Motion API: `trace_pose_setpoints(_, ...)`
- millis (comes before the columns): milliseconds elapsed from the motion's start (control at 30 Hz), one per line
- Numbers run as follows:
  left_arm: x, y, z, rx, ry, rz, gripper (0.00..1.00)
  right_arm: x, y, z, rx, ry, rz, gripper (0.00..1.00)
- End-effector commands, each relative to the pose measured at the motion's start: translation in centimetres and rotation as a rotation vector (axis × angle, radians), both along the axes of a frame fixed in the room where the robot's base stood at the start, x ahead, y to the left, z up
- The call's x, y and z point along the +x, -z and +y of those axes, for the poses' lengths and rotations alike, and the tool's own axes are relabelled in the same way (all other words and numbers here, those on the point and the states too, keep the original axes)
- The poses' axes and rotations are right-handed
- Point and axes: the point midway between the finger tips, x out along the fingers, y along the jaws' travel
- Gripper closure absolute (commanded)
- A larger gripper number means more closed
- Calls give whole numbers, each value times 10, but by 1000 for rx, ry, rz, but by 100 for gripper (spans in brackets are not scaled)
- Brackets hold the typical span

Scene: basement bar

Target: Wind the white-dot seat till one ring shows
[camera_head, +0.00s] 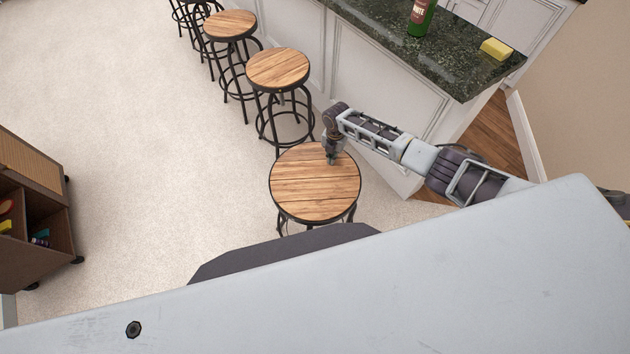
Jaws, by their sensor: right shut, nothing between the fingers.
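The nearest bar stool has a round wooden plank seat (312,190) with a dark rim and black metal legs, in the lower middle of the head view. I cannot make out a white dot on it or on any other seat. My right gripper (332,160) is shut and empty, pointing down over the far right part of this seat. I cannot tell whether the fingertips touch the wood. The seat hides most of the stool's screw and frame, so no rings can be seen there. My left gripper is out of view.
Another stool (278,69) stands just behind, with several more in a row beyond it (230,25). The bar counter (440,50) on the right holds a green bottle (421,14) and a yellow sponge-like block (496,49). A brown wheeled cart (50,225) stands left. Carpet between is clear.

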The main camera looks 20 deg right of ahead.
Motion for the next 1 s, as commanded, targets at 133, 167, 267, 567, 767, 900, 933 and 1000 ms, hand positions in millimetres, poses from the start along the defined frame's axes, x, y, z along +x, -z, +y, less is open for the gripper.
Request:
trace_pose_setpoints(133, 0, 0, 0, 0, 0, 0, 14, 6, 2, 10, 2, -1, 2, 100)
trace_pose_setpoints(167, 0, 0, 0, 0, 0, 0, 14, 8, 2, 12, 2, -1, 2, 100)
trace_pose_setpoints(267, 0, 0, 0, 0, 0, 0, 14, 15, 2, 20, 2, -1, 2, 100)
trace_pose_setpoints(567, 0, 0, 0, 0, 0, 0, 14, 32, 1, 38, 1, 0, 1, 100)
trace_pose_setpoints(767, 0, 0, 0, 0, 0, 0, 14, 36, 1, 42, -2, 0, 1, 100)
trace_pose_setpoints(900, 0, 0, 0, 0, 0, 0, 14, 37, 1, 41, -2, 0, 1, 100)
trace_pose_setpoints(933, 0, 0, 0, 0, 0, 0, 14, 37, 1, 41, -2, 0, 1, 100)
trace_pose_setpoints(1000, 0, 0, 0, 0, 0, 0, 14, 37, 1, 41, -3, 1, 0, 100)
